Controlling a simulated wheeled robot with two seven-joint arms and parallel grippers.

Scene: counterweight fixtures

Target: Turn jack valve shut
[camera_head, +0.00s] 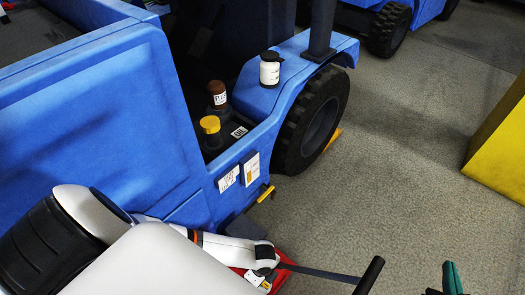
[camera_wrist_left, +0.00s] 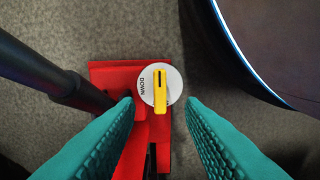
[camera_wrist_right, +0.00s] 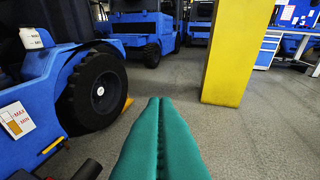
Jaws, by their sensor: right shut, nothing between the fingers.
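The red jack (camera_wrist_left: 110,75) stands on the floor beside the blue truck. Its valve is a yellow lever (camera_wrist_left: 160,92) on a round white dial (camera_wrist_left: 147,96) marked DOWN; the lever lies lengthwise in the left wrist view. My left gripper (camera_wrist_left: 160,104) is open, with one green finger on each side of the dial and lever. In the head view the red jack (camera_head: 285,270) is partly hidden by my left arm, and my left fingers cannot be made out. My right gripper (camera_head: 452,278) is shut and empty, off to the right of the jack; its pressed-together fingers fill the middle of the right wrist view (camera_wrist_right: 160,105).
The jack's black handle bar (camera_head: 325,273) sticks out to the right, with its grip also in the left wrist view (camera_wrist_left: 80,92). The blue truck (camera_head: 90,110) with a black wheel (camera_head: 318,115) stands close by. A yellow pillar (camera_wrist_right: 230,50) stands beyond clear floor.

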